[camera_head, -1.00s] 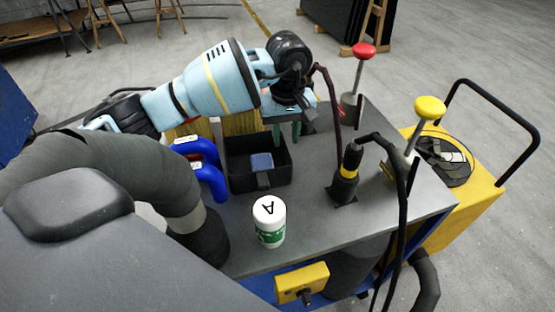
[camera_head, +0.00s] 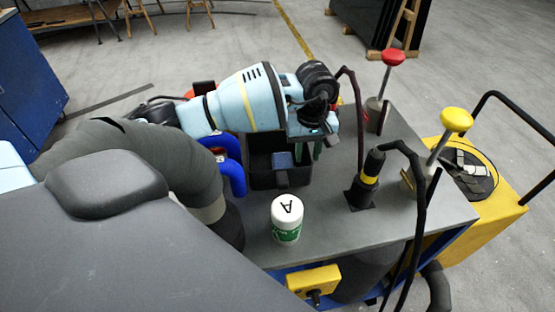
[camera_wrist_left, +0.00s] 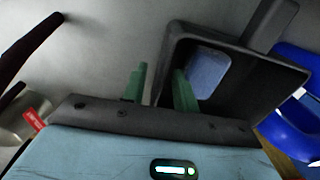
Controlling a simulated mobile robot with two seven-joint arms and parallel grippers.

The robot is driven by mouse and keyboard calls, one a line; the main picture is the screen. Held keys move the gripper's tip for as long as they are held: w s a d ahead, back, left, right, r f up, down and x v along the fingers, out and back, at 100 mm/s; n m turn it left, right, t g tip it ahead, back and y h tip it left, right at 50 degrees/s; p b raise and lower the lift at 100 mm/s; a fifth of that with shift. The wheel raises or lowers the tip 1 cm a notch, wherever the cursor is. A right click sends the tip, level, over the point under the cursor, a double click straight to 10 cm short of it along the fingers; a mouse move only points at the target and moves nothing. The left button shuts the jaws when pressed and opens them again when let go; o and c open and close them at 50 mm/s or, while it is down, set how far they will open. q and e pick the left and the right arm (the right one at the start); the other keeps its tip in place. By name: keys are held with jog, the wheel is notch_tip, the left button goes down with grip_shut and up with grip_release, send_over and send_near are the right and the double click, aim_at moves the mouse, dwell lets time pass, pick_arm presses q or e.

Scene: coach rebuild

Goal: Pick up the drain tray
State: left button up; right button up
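The drain tray, a black open-topped box (camera_head: 262,177), stands on the grey bench top. A blue-grey item lies inside it, and the tray also shows in the left wrist view (camera_wrist_left: 262,92). My left gripper (camera_head: 316,149), at the end of a light blue arm, is at the tray's right wall. In the left wrist view its green fingers (camera_wrist_left: 159,88) are apart. One finger is outside the tray wall and the other overlaps the opening. Whether they touch the wall I cannot tell. My right gripper is not in view.
To the right are a black cylinder with a yellow band (camera_head: 369,180), a red-knobbed lever (camera_head: 392,58) and a yellow-knobbed lever (camera_head: 456,120).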

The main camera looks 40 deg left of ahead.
pick_arm(q)
jog(key=shift+f, duration=1.25)
jog(key=shift+c, duration=0.4)
grip_shut()
jog(key=shift+r, duration=0.1)
notch_tip(320, 180, up, 18)
